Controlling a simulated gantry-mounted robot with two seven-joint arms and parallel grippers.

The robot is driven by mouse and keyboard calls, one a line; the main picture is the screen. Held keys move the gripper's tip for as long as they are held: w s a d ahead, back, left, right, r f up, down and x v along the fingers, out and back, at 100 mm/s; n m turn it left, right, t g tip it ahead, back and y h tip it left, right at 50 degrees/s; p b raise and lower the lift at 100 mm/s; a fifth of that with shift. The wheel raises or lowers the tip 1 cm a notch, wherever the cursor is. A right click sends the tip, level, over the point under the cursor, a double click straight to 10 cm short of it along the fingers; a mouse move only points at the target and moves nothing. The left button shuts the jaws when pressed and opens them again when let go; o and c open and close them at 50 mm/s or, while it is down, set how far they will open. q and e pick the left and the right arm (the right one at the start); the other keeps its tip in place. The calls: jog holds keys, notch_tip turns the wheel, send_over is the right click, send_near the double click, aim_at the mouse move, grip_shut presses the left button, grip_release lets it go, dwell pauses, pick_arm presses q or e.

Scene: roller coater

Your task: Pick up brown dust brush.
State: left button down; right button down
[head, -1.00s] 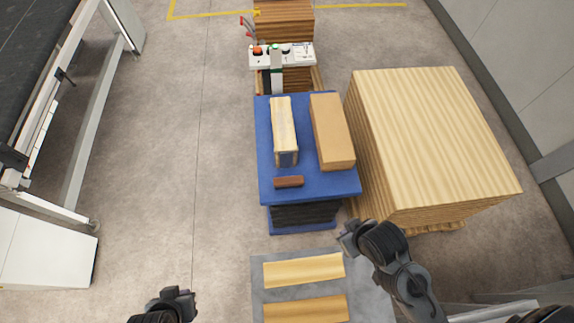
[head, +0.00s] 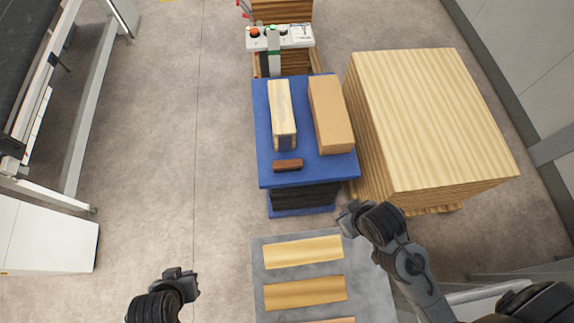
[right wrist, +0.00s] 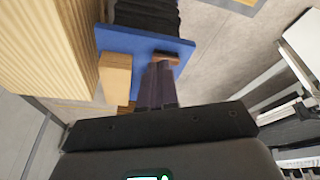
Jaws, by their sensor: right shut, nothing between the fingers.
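The brown dust brush (head: 288,165) lies near the front edge of the blue table top (head: 310,176). In the right wrist view the brush (right wrist: 167,60) shows just beyond the fingertips, partly hidden by them. My right gripper (head: 346,214) is in front of the table's right front corner, apart from the brush. In the right wrist view its fingers (right wrist: 160,68) are together with nothing between them. My left gripper (head: 192,280) is low at the left, over the floor and far from the brush. Its fingers are too small to tell open from shut.
On the blue table stand a long pale wooden piece (head: 283,108) and a tan box (head: 331,113) behind the brush. A tall stack of boards (head: 435,120) stands close at the right. A grey surface with wooden boards (head: 303,252) is in front.

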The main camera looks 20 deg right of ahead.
jog(key=shift+c, duration=2.4)
grip_release()
jog(key=shift+a, duration=0.15)
jog(key=shift+w, duration=0.15)
